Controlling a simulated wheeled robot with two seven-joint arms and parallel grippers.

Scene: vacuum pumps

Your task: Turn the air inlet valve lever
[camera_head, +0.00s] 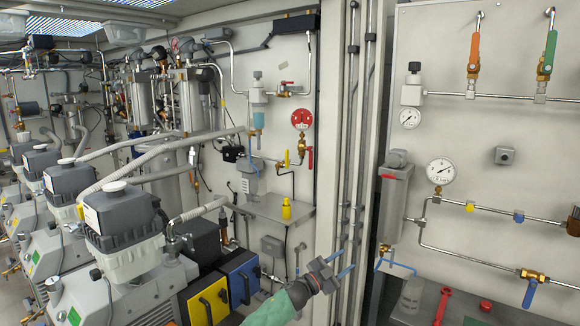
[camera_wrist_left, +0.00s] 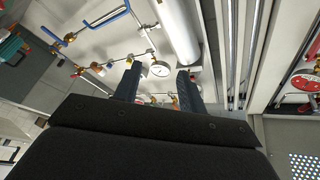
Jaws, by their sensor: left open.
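Several valve levers show, and I cannot tell which one is the air inlet valve lever. On the right panel hang an orange lever (camera_head: 474,53) and a green lever (camera_head: 550,50). Lower there are a blue lever (camera_head: 529,294) and a blue handle (camera_head: 396,266) under the grey filter cylinder. A red lever (camera_head: 310,159) is on the middle wall. My left gripper (camera_head: 343,264) is open and empty, low in front of the gap between the panels, apart from all levers. In the left wrist view its fingers (camera_wrist_left: 158,86) are spread, with a blue lever (camera_wrist_left: 108,20) beyond them.
Pumps with grey hoses (camera_head: 125,215) crowd the left. Vertical pipes (camera_head: 360,130) run between the panels. A white gauge (camera_head: 440,170) and the filter cylinder (camera_head: 394,203) stick out from the right panel. A red tool (camera_head: 441,306) lies below. Space before the right panel looks free.

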